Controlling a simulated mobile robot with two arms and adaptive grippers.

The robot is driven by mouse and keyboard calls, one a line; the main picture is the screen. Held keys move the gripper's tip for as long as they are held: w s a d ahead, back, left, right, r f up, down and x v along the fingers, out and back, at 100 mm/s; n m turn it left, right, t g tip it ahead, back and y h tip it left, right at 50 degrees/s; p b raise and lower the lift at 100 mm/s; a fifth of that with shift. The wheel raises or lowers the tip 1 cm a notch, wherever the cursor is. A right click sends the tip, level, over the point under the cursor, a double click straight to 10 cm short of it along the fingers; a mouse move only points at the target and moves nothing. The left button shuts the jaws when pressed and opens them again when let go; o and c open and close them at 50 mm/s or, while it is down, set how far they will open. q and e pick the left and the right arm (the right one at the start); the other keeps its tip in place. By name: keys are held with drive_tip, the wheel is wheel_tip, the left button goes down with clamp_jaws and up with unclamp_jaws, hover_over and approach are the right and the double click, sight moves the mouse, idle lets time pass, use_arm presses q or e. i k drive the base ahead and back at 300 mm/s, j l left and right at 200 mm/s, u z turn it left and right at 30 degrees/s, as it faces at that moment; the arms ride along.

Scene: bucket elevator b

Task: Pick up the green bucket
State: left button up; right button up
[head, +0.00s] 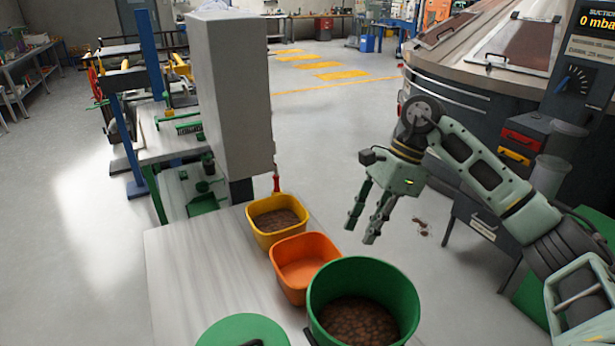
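The green bucket (398,281) stands upright at the bottom of the head view, at the right edge of the pale table. It holds brown granular material, and its lower part is cut off by the picture edge. My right gripper (359,233) is open and empty. Its two fingers point down, above and behind the bucket in the picture, apart from it. My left gripper is not in view.
An orange container (304,268) stands beside the green bucket, and a yellow one (277,234) with brown material is behind it. A green round lid-like disc (243,331) is at the bottom. A tall grey column (232,95) rises behind the table (190,265). Open floor lies beyond.

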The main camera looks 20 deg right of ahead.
sight(352, 301)
drive_tip(key=k+l, duration=0.75)
drive_tip(key=k, duration=0.1)
